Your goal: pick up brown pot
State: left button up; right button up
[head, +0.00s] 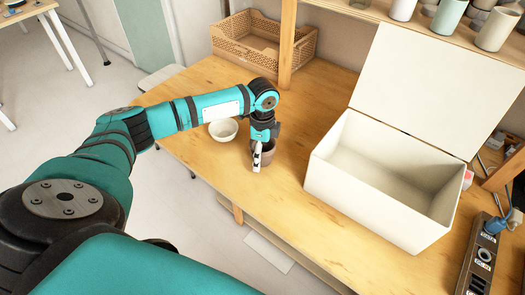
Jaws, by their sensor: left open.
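The brown pot (268,155) stands on the wooden table, left of the large white box. My left gripper (259,160) points down at the pot and hides part of it. The gripper is open, with a white finger in front of the pot's near left side. I cannot tell whether the fingers touch the pot. My right gripper is not in view.
A white bowl (223,130) stands just left of the pot. The open white box (330,190) stands to the right with its lid raised. A brown crate (232,47) sits at the back by a wooden post (288,45). The table (300,232) is bare in front.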

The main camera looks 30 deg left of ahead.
pick_arm(q)
jog(key=shift+f, duration=0.2)
jog(key=c, duration=1.3)
jog(key=shift+r, duration=0.1)
